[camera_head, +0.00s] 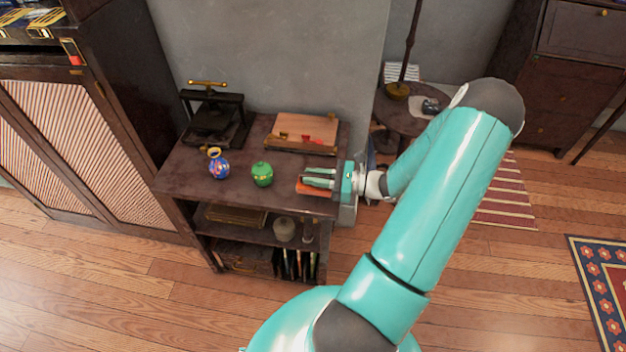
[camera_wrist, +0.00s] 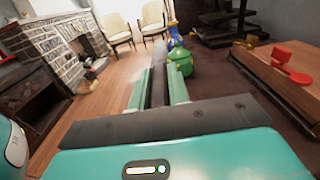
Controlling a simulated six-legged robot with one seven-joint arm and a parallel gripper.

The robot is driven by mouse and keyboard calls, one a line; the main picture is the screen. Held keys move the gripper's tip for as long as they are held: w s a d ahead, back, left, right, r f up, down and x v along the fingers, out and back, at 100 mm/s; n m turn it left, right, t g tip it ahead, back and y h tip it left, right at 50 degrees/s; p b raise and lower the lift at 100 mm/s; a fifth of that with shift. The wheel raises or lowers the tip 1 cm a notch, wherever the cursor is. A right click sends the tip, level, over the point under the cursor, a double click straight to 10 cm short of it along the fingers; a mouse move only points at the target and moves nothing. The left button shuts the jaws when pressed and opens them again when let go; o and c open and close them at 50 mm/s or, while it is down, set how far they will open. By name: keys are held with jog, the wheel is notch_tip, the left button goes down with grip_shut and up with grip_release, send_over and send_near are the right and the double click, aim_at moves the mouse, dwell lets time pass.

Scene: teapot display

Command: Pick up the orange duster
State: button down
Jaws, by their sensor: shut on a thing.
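The orange duster (camera_head: 316,190) is at the right end of the dark wooden table, at my gripper's fingers. My gripper (camera_head: 318,178) reaches in from the right, low over the tabletop, and is shut on the duster. The fingers hide part of it, and I cannot tell whether it is clear of the table. In the wrist view my gripper (camera_wrist: 159,76) has a narrow grey-brown strip between its two green fingers. No orange part shows in that view.
A green pot (camera_head: 262,175) stands left of my gripper, with a blue patterned vase (camera_head: 219,166) beyond it. A wooden board (camera_head: 307,128) with red pieces and a black press (camera_head: 212,120) stand at the table's back. A round side table (camera_head: 397,119) is to the right.

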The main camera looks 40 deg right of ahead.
aim_at(319, 191)
jog(key=s+r, duration=0.1)
jog(key=r, duration=0.1)
jog(key=s+a+r, duration=0.1)
jog(key=s, duration=0.1)
jog(key=shift+r, duration=0.4)
jog(key=s+a+r, duration=0.3)
jog(key=s+r, duration=0.1)
jog(key=s, duration=0.4)
jog(key=shift+s+a+r, duration=0.15)
jog(key=shift+s+a, duration=0.15)
jog(key=shift+a, duration=0.05)
jog(key=c, duration=2.1)
grip_release()
grip_shut()
jog(key=shift+s, duration=0.1)
